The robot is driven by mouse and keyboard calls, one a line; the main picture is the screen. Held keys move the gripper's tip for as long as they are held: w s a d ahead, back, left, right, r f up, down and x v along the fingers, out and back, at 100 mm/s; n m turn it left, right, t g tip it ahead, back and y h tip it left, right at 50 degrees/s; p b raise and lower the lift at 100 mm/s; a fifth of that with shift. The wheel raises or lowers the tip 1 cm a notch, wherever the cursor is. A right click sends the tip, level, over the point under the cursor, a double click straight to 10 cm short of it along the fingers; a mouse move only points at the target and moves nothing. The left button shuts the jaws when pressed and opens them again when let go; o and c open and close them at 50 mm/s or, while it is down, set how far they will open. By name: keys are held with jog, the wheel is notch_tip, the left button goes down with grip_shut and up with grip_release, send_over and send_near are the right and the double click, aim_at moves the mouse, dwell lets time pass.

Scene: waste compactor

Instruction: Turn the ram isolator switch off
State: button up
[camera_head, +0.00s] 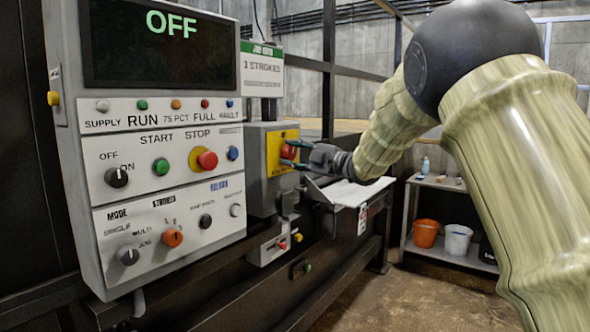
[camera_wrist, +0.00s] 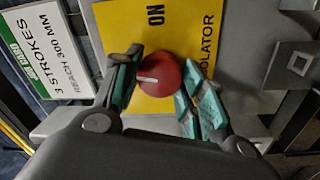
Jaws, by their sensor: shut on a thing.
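The ram isolator switch is a round red knob (camera_head: 289,151) on a yellow plate (camera_head: 275,168), fixed to a grey box right of the main control panel. In the wrist view the red knob (camera_wrist: 168,72) sits between the teal finger pads, with a white mark toward its left side. "ON" and part of "ISOLATOR" show on the yellow plate (camera_wrist: 130,30); the rest of its lettering is hidden. My gripper (camera_head: 290,153) is at the knob, its fingers on either side, shut on it. The gripper also shows in the wrist view (camera_wrist: 161,84).
The control panel (camera_head: 165,140) with several knobs and buttons stands left, its display (camera_head: 160,45) reading "OFF". A "3 STROKES" sign (camera_head: 262,70) hangs above the isolator box. A pale tray (camera_head: 350,192) lies below my arm. Buckets (camera_head: 426,233) stand on a shelf at right.

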jog(key=shift+f+n+b, duration=0.15)
jog(key=shift+n+b, duration=1.05)
jog(key=shift+b, duration=0.05)
jog(key=o, duration=1)
jog(key=shift+o, duration=0.2)
jog(key=shift+d, duration=0.1)
jog(key=v, duration=1.1)
jog(key=shift+s+d, duration=0.25)
jog(key=shift+d, duration=0.1)
